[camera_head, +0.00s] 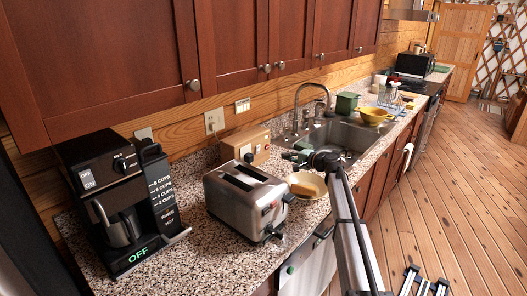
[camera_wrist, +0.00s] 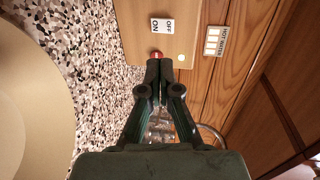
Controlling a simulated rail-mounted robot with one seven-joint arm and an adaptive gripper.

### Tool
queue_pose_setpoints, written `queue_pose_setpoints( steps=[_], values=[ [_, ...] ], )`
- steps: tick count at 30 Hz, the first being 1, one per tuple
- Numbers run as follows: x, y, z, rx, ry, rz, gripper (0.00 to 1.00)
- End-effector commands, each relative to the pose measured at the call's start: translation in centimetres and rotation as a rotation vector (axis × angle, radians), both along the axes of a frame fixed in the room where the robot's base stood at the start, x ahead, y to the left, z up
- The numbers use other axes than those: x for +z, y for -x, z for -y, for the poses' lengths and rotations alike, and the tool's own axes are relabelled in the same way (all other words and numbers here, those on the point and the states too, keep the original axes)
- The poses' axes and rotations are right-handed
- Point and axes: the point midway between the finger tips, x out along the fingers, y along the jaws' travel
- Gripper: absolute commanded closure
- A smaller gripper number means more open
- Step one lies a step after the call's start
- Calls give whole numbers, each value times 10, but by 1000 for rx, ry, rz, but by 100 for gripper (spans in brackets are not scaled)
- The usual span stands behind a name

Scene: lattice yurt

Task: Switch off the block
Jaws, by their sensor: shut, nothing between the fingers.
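The block (camera_head: 247,145) is a light wooden box on the speckled counter, against the back wall behind the toaster. In the wrist view the block (camera_wrist: 185,35) fills the top middle. Its face carries a white ON/OFF label (camera_wrist: 162,25), a small red part (camera_wrist: 157,55) and a pale round dot (camera_wrist: 181,58). My gripper (camera_head: 288,156) is to the right of the block, above the counter. In the wrist view my gripper's fingertips (camera_wrist: 158,66) are together and empty, just below the red part. I cannot tell whether they touch it. The switch's position is unclear.
A silver toaster (camera_head: 245,198) stands in front of the block. A shallow bowl (camera_head: 312,186) sits right of it. A black coffee machine (camera_head: 100,195) is at left. The sink (camera_head: 345,138) and faucet (camera_head: 299,105) lie beyond my gripper. Cabinets (camera_head: 230,45) overhang the counter.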

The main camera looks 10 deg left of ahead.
Motion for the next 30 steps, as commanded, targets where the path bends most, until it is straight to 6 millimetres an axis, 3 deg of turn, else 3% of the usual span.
queue_pose_setpoints(
  steps=[8, 21, 30],
  values=[
    [-1, -13, -18, 1, -1, -1, 100],
    [-17, -58, -85, 1, 0, -2, 100],
    [-13, -74, -112, 0, 0, 0, 100]
  ],
)
